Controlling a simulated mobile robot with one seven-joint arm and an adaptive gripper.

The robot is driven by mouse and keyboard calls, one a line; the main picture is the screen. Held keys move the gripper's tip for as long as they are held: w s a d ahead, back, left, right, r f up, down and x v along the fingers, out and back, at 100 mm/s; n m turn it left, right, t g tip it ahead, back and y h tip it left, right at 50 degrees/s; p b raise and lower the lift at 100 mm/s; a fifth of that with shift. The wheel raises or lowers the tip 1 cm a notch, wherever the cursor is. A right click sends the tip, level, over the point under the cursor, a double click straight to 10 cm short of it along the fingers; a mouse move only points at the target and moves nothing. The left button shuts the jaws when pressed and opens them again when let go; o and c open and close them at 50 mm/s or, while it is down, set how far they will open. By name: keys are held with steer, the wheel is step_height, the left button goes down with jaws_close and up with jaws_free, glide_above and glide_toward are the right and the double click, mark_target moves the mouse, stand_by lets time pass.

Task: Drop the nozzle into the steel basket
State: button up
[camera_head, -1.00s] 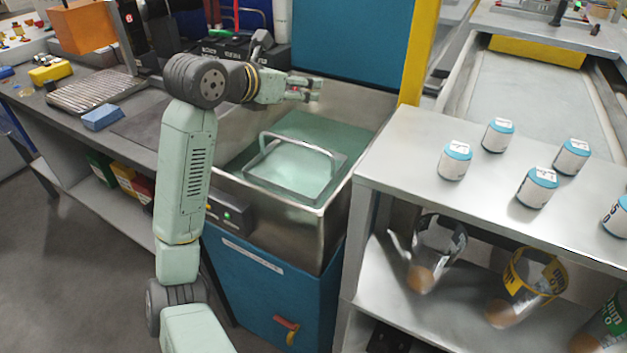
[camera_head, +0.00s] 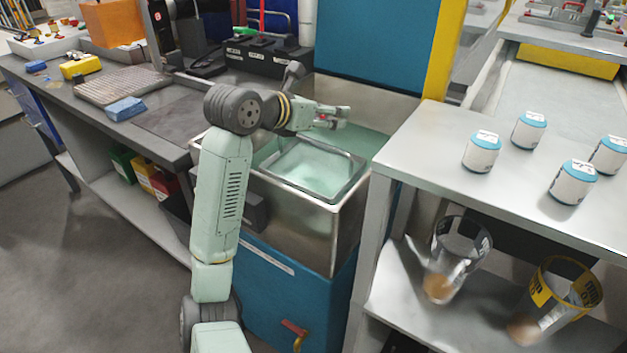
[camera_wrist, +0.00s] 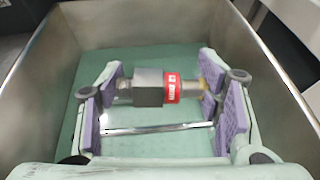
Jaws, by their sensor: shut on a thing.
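The nozzle (camera_wrist: 150,88), a dark hex body with a red band and metal ends, lies crosswise between the purple pads of my gripper (camera_wrist: 163,92) in the wrist view. In the head view my gripper (camera_head: 338,117) is above the back of the open tank, with a small red spot of the nozzle (camera_head: 322,117) between its fingers. The steel basket (camera_head: 328,148) sits in the tank, with its metal frame around pale green. A shiny bar (camera_wrist: 157,129) crosses below the nozzle in the wrist view. The nozzle is apart from the tank floor; its exact height is unclear.
The tank's steel walls (camera_wrist: 268,75) surround my gripper. A steel table (camera_head: 420,155) with several blue-capped white jars stands to the right, with bins on its shelf. A workbench (camera_head: 185,105) with a blue block (camera_head: 125,108) is at left. A blue panel (camera_head: 370,45) rises behind.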

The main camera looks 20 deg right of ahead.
steer(key=o, duration=1.3)
steer(key=v, duration=1.2)
